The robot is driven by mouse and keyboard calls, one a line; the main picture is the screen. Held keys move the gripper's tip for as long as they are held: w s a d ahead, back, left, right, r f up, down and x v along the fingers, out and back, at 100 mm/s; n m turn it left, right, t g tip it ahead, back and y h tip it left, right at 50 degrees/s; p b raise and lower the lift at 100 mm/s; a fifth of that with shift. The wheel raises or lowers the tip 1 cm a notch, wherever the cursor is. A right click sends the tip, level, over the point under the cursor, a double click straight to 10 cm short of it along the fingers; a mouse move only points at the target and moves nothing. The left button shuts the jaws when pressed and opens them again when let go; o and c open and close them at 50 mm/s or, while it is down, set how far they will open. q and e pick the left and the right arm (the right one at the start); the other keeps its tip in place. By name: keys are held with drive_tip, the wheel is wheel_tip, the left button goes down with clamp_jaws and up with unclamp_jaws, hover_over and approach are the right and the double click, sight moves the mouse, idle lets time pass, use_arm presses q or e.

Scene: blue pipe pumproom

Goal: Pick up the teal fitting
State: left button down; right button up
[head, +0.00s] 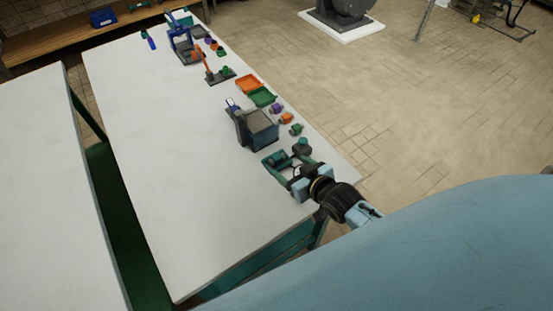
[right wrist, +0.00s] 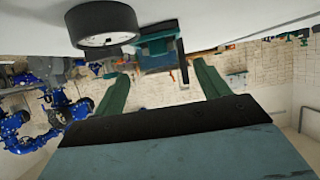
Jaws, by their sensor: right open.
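A small teal piece that looks like the teal fitting (head: 303,141) stands at the end of the row of coloured fittings, right behind a dark round part (head: 301,150). My right gripper (head: 274,163) is open over the near end of the table, to the left of both. In the right wrist view its green fingers (right wrist: 163,88) are spread with nothing held between them. A dark round part with a pale face (right wrist: 105,28) shows there, beside a teal shape (right wrist: 158,38) beyond the fingers; I cannot tell whether that shape is the fitting. My left gripper is not in view.
A dark bin (head: 262,133) stands just beyond my right gripper. Green (head: 296,130), orange (head: 287,118) and purple (head: 277,108) fittings line the right edge, with orange (head: 248,84) and green (head: 262,97) trays farther back. The white table's (head: 170,170) left side is clear.

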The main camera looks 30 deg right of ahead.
sight(278, 158)
drive_tip(key=b+x, duration=0.1)
drive_tip(key=x, duration=0.6)
drive_tip(key=shift+w, duration=0.4)
drive_tip(key=c, duration=1.2)
